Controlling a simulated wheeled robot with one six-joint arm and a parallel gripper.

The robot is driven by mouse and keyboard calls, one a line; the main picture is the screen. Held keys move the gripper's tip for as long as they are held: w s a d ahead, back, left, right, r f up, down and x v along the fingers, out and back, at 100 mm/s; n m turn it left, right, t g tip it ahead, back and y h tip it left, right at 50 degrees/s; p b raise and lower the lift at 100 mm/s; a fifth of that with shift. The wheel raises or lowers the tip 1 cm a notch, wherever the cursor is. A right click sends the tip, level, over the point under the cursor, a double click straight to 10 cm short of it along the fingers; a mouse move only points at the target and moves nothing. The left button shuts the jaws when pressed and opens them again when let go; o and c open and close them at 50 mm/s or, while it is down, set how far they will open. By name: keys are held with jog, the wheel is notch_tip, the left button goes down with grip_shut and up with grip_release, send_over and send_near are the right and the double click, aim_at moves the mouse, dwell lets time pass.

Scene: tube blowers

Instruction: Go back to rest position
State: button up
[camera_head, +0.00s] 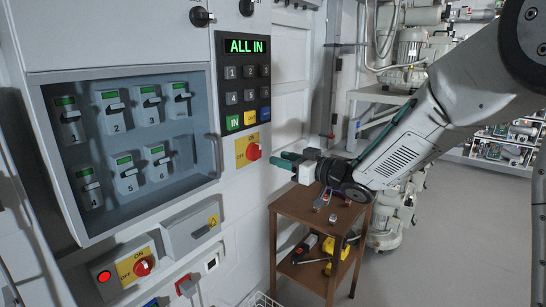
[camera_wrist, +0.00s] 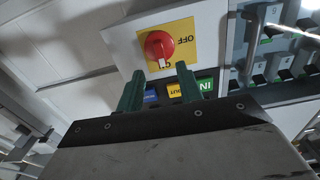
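My gripper (camera_head: 286,160) is in front of the wall panel, to the right of the red rotary switch (camera_head: 253,152) on its yellow plate. In the wrist view its two green fingers (camera_wrist: 158,84) stand apart with nothing between them. There the same red switch (camera_wrist: 159,45) shows upside down beyond the fingertips, with a visible gap in the picture. The keypad (camera_head: 248,92) has a display (camera_head: 245,46) reading "ALL IN". Several numbered modules with green indicators and levers sit in the recessed cabinet (camera_head: 215,95).
A brown side table (camera_head: 290,205) with small parts on top and tools on its lower shelf stands below my gripper. A lower ON/OFF switch box (camera_head: 125,268) juts from the panel. Machinery (camera_head: 408,60) stands behind. Open floor (camera_head: 450,235) lies to the right.

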jog(key=shift+s+d, duration=0.35)
jog(key=shift+d, duration=0.05)
jog(key=w+d+f+m+h, duration=0.2)
jog(key=d+f+m+h, duration=0.1)
jog(key=d+f+h, duration=0.35)
jog(key=s+d+f+m+g+h, duration=0.2)
jog(key=s+d+f+m+h, duration=0.1)
jog(key=s+d+h, duration=0.55)
jog(key=s+d+m+g+h, duration=0.15)
jog(key=s+d+g, duration=0.5)
jog(key=s, duration=0.75)
jog(key=s+r+m+y, duration=0.1)
jog(key=s+r, duration=0.2)
jog(key=s, duration=0.6)
jog(key=s+r+m+g+y, duration=0.1)
jog(key=s+r, duration=0.1)
jog(key=s, duration=0.8)
jog(key=shift+s+r+m, duration=0.3)
jog(key=shift+r+m, duration=0.05)
jog(key=shift+r, duration=0.05)
jog(key=shift+a, duration=0.1)
